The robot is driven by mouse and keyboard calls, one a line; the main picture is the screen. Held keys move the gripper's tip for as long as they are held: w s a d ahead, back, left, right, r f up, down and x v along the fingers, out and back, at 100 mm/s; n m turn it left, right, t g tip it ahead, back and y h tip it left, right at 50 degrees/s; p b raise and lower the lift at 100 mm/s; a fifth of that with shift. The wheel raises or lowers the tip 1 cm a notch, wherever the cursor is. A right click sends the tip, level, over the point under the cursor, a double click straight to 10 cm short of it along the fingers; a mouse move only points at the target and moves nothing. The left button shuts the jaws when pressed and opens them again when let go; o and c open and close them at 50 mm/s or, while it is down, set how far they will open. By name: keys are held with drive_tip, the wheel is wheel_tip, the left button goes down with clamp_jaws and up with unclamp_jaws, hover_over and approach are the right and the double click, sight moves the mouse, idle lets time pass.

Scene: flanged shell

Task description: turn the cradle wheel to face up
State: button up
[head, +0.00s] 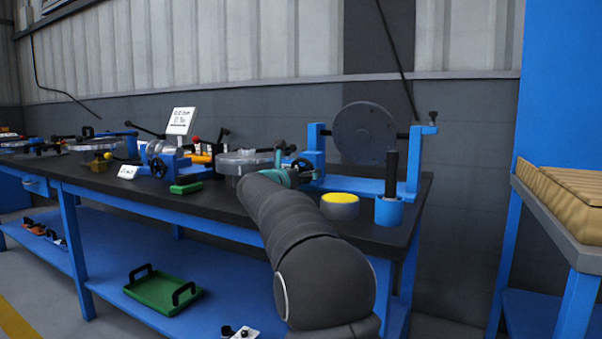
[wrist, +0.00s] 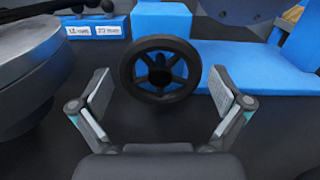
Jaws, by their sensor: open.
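The blue cradle (head: 352,184) stands at the right end of the dark bench, with a dark round flanged disc (head: 365,133) held upright between its two posts. The small black handwheel (head: 302,168) is on the cradle's left side, partly behind my arm. In the wrist view the handwheel (wrist: 160,69) shows face-on, with a spoked rim and a dark hub, in front of a blue block. My gripper (wrist: 163,88) is open and empty, its two fingers apart on either side of the wheel's lower part. I cannot tell whether they touch it. In the head view my arm mostly hides the gripper.
A yellow-topped grey cylinder (head: 340,204) and a blue cup with a black rod (head: 389,208) stand at the bench's front right. A grey round flange (head: 245,160) lies left of my gripper. A green tray (head: 163,290) sits on the lower shelf.

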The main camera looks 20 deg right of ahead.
drive_tip(key=shift+d, duration=0.1)
drive_tip(key=c, duration=1.1)
drive_tip(key=shift+o, duration=0.2)
drive_tip(key=shift+r+n+p, duration=0.1)
drive_tip(key=shift+n+p, duration=0.2)
drive_tip(key=n+p, duration=0.2)
drive_tip(key=shift+r+n, duration=0.1)
drive_tip(key=shift+n, duration=0.2)
drive_tip(key=n+p, duration=0.3)
drive_tip(key=shift+d+n, duration=0.1)
drive_tip(key=shift+n, duration=0.2)
drive_tip(key=n+p, duration=0.3)
drive_tip(key=n, duration=0.1)
drive_tip(key=shift+s, duration=0.1)
drive_tip(key=shift+n+p, duration=1.05)
drive_tip(key=shift+n, duration=0.35)
